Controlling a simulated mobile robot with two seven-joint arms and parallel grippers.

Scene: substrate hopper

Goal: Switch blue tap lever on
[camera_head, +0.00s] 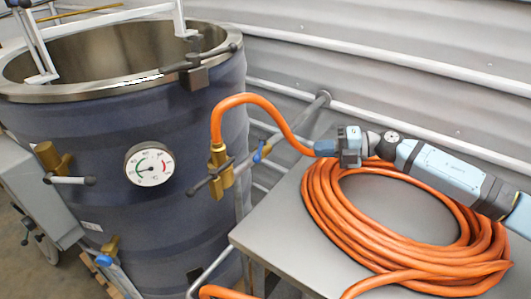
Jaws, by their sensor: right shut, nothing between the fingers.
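A small blue tap lever (262,152) shows between the tank and the grey table, slanting beside thin pale pipes. My right gripper (325,148) comes in from the right above the table's back corner. Its fingers are shut and empty, pointing left toward the lever, with a clear gap between them. The orange hose's curve passes close to the fingertips; I cannot tell whether they touch. A second blue-handled brass valve (106,258) sits low on the tank at the lower left. My left gripper is not in view.
A large dark tank (95,215) with a round gauge (149,165) fills the left. A brass tap (221,172) with a dark handle holds the orange hose (240,99). A coiled orange hose (318,200) lies on the grey table (270,232). A corrugated wall stands behind.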

